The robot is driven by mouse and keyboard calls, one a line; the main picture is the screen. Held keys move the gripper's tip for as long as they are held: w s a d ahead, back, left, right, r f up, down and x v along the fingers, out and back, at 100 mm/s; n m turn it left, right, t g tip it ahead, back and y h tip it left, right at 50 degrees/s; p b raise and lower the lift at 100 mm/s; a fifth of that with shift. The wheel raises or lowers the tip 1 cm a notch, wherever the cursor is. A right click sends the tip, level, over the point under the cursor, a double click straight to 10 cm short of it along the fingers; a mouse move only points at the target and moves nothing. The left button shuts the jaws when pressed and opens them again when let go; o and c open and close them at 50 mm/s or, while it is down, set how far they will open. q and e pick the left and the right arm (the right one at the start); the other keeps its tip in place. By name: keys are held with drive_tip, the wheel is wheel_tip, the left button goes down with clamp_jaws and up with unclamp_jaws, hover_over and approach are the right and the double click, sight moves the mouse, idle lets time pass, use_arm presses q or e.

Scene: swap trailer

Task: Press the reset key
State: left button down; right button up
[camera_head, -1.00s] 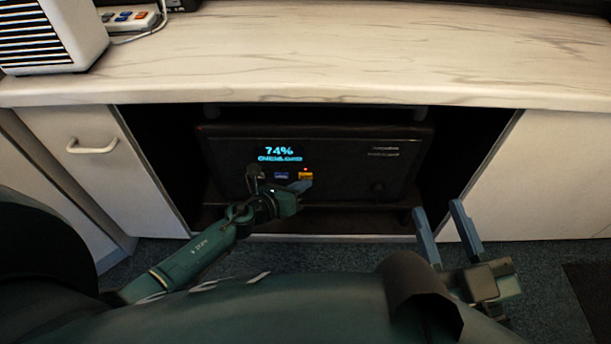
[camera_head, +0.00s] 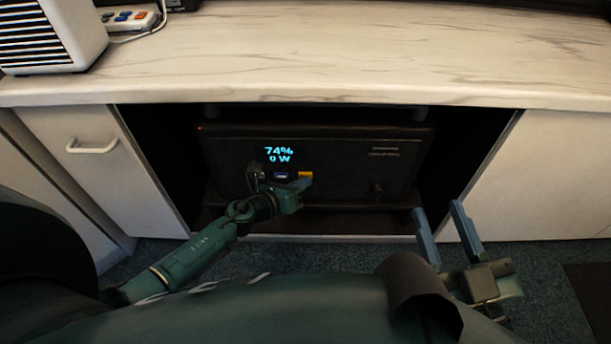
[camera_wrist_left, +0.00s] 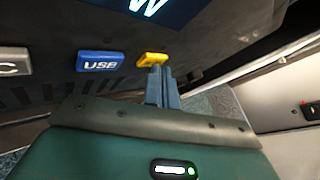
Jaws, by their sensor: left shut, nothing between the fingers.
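The black power unit (camera_head: 345,160) stands in the open bay under the counter. Its blue display (camera_head: 279,155) reads 74% and 0 W. The yellow key (camera_head: 306,174) is on its front, right of the blue USB key (camera_head: 281,176); I take it to be the reset key. In the left wrist view the yellow key (camera_wrist_left: 151,59) is at the fingertips. My left gripper (camera_head: 303,186) is shut and empty, its tips at the yellow key's lower edge, seemingly touching it. My right gripper (camera_head: 436,211) is open and empty, low in front of the bay's right side.
The marble-look counter (camera_head: 330,50) overhangs the bay. A white cabinet door with a handle (camera_head: 92,146) is on the left, and a white panel (camera_head: 550,175) is on the right. A white louvred box (camera_head: 50,35) stands on the counter.

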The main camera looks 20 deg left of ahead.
use_arm(q)
drive_tip(key=shift+s+d, duration=0.2)
drive_tip(key=shift+s, duration=0.5)
drive_tip(key=s, duration=0.2)
drive_tip(key=s+d, duration=0.1)
drive_tip(key=s, duration=0.1)
drive_tip(key=shift+s+d+p, duration=0.15)
drive_tip(key=shift+s+p, duration=0.15)
drive_tip(key=shift+s, duration=0.1)
idle(0.5)
